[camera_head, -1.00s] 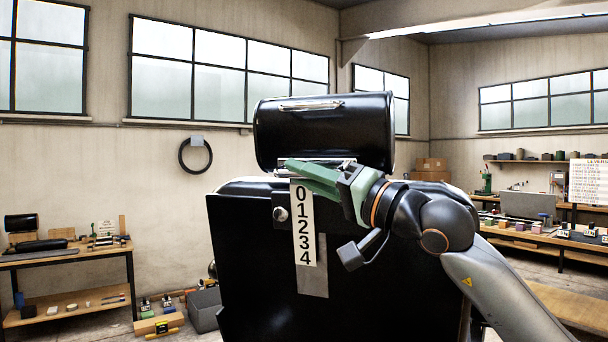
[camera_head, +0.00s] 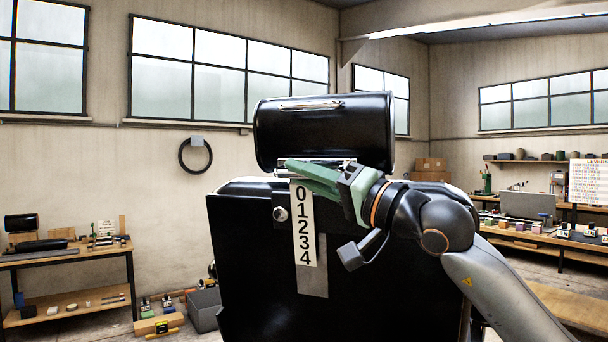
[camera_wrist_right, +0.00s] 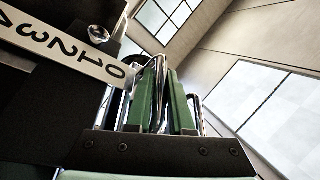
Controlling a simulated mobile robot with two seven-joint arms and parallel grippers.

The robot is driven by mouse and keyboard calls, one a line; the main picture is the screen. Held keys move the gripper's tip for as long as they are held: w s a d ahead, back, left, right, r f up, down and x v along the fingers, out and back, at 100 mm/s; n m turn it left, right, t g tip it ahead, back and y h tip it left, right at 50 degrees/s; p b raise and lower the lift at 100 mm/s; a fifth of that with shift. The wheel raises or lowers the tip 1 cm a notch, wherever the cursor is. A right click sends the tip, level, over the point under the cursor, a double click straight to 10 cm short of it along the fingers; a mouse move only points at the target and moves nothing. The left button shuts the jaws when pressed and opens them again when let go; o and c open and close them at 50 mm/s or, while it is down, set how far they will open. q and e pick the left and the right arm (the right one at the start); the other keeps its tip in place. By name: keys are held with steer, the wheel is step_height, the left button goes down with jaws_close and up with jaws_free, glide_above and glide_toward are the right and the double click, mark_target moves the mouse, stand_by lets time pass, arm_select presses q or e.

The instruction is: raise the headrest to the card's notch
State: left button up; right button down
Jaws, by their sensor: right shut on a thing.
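The black headrest (camera_head: 325,130) stands above the black chair back (camera_head: 250,250), with a gap between them. A thin chrome handle (camera_head: 310,105) lies across its upper face. A white number strip (camera_head: 303,225) marked 0 to 4 runs down the chair back, with a round metal knob (camera_head: 281,214) to its left. My right gripper (camera_head: 300,175) reaches in from the right just under the headrest, above the strip's 0. In the right wrist view its green fingers (camera_wrist_right: 164,98) are shut on a chrome bar (camera_wrist_right: 152,95). The card is not clearly identifiable. My left gripper is out of view.
A workbench (camera_head: 70,253) with small items stands at the left, and a grey bin (camera_head: 204,309) sits on the floor beside it. Benches and a white lettered board (camera_head: 588,182) are at the right. A black ring (camera_head: 195,155) hangs on the wall.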

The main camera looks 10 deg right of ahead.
steer(key=r+p, duration=0.1)
steer(key=r, duration=0.2)
steer(key=s+r+p, duration=0.1)
steer(key=r+p, duration=0.1)
steer(key=r, duration=0.1)
steer(key=r+p, duration=0.2)
steer(key=r, duration=0.2)
steer(key=shift+s+a, duration=0.25)
steer(key=shift+a, duration=0.1)
steer(key=c, duration=0.8)
jaws_free()
steer(key=shift+f, duration=0.3)
steer(key=b, duration=0.4)
glide_toward(301, 109)
steer(key=s+d+f, duration=0.1)
steer(key=s, duration=0.3)
steer(key=shift+w+f, duration=0.1)
steer(key=shift+f, duration=0.05)
